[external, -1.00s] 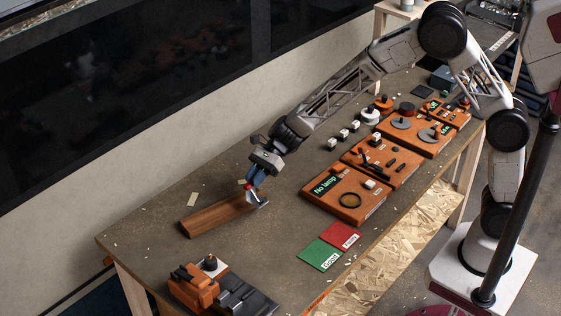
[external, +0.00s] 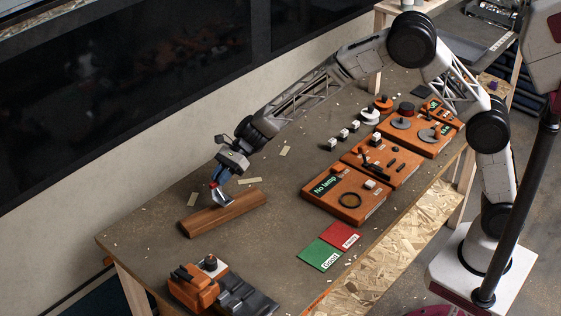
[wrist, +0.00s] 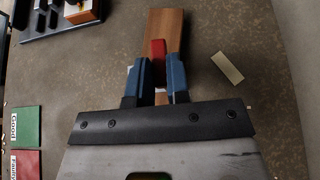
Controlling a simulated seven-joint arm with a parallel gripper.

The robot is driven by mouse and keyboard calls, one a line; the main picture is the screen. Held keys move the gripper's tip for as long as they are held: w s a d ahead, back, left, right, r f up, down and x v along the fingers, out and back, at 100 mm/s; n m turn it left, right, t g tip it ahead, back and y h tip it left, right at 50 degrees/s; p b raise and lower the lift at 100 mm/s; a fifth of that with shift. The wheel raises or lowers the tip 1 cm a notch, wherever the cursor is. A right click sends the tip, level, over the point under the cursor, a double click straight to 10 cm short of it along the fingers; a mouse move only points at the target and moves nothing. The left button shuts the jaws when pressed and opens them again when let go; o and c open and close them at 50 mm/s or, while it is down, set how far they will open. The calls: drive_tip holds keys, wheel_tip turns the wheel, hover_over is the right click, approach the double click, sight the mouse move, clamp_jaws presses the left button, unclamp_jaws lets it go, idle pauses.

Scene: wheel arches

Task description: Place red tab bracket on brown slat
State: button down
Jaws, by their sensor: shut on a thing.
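The brown slat (external: 243,207) lies flat on the workbench at the left in the external view. It also shows at the top middle of the wrist view (wrist: 163,22). My gripper (external: 217,188) is over the slat, left of its middle in the external view. Its blue fingers are shut on the red tab bracket (wrist: 158,50), whose red tab stands up between them. A pale metallic part of the bracket (external: 223,198) hangs below the fingers, close over the slat. I cannot tell whether it touches the wood. The fingers hide part of the bracket.
Pale strips (external: 249,181) lie on the bench behind the slat. An orange device (external: 195,289) stands at the front left. Green (external: 320,254) and red (external: 341,236) cards and an orange "No lamp" panel (external: 345,196) lie to the right. The bench between slat and cards is clear.

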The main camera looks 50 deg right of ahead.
sight(221, 192)
idle(0.3)
drive_tip(key=shift+f, duration=1.8)
drive_tip(key=c, duration=1.1)
unclamp_jaws()
drive_tip(key=shift+f, duration=0.1)
drive_tip(key=v, duration=1.2)
